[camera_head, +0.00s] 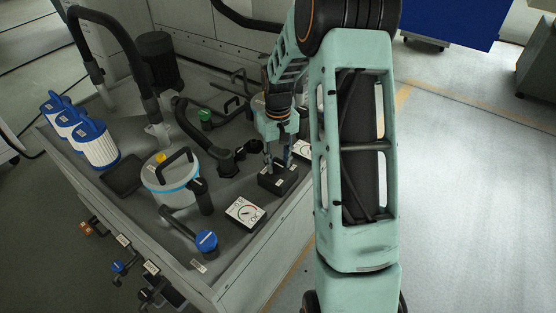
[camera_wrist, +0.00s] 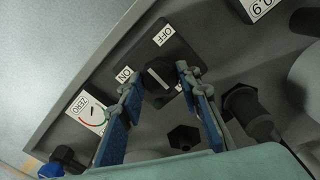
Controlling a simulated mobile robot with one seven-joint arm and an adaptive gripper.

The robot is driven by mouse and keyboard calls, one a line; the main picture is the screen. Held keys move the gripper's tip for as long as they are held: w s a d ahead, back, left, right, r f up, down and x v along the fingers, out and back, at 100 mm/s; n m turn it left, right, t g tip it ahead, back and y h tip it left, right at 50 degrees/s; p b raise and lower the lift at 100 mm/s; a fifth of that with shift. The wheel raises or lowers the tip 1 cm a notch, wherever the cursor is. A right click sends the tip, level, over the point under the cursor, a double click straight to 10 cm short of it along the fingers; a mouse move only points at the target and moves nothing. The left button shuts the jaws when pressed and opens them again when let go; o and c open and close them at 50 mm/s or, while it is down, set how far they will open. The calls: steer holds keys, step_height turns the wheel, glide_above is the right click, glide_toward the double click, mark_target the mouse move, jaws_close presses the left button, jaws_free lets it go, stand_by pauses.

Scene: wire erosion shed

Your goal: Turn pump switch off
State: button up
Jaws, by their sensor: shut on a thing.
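The pump switch is a black box (camera_head: 283,183) with a dark round knob, on the grey top of the machine. In the wrist view the knob (camera_wrist: 159,76) bears a pale bar slanting from upper left to lower right. The OFF label (camera_wrist: 163,36) is above the knob and the ON label (camera_wrist: 124,75) is to its left. My gripper (camera_head: 278,163) reaches down onto the switch from above. In the wrist view my gripper (camera_wrist: 158,88) has its blue-padded fingers on both sides of the knob, shut on it. The exact contact is partly hidden by the fingertips.
Blue-and-white filter cartridges (camera_head: 95,145) stand at the far left. The floor (camera_head: 460,200) at right is clear.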

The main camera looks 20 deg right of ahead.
mark_target(278, 164)
steer(key=m, duration=0.5)
steer(key=shift+m+p, duration=0.3)
steer(key=shift+p, duration=0.1)
stand_by(0.3)
steer(key=o, duration=1.2)
steer(key=shift+c, duration=0.2)
steer(key=shift+r, duration=0.1)
step_height(278, 164, up, 12)
